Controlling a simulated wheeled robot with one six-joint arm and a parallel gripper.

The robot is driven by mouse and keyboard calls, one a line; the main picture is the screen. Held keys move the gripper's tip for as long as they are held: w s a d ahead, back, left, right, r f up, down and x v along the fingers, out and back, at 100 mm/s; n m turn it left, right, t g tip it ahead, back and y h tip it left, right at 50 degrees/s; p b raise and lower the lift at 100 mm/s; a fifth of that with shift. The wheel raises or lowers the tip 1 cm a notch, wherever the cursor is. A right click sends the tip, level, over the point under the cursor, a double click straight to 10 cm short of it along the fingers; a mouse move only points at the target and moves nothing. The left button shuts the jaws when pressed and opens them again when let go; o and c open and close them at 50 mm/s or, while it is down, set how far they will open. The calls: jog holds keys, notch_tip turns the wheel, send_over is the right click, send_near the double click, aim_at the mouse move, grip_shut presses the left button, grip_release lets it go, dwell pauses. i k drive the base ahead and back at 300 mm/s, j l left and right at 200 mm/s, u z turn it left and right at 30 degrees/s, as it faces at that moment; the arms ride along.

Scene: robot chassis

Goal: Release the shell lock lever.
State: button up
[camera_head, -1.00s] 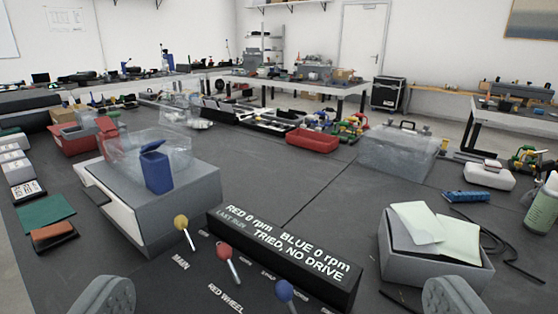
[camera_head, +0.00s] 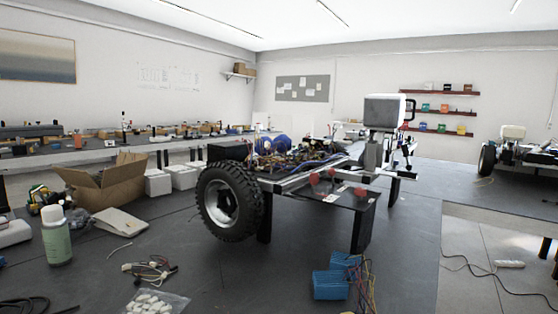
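A robot chassis (camera_head: 290,172) with one large black wheel (camera_head: 230,201) facing me stands raised on dark supports in the middle of the view. Its top is open, with boards, wires and blue round parts showing. A white box-shaped head (camera_head: 384,112) on a grey post stands at its right end. A few small red parts (camera_head: 314,178) sit on its near side. I cannot tell which part, if any, is the shell lock lever. My gripper is not in this view.
An open cardboard box (camera_head: 105,184) and a green bottle (camera_head: 56,236) stand at the left. Blue blocks with wires (camera_head: 331,284) lie in front of the chassis. A bag of white pieces (camera_head: 157,303) and loose cables lie at the front. Another chassis (camera_head: 520,152) stands at the right.

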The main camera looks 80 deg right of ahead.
aim_at(405, 148)
jog(key=z, duration=2.95)
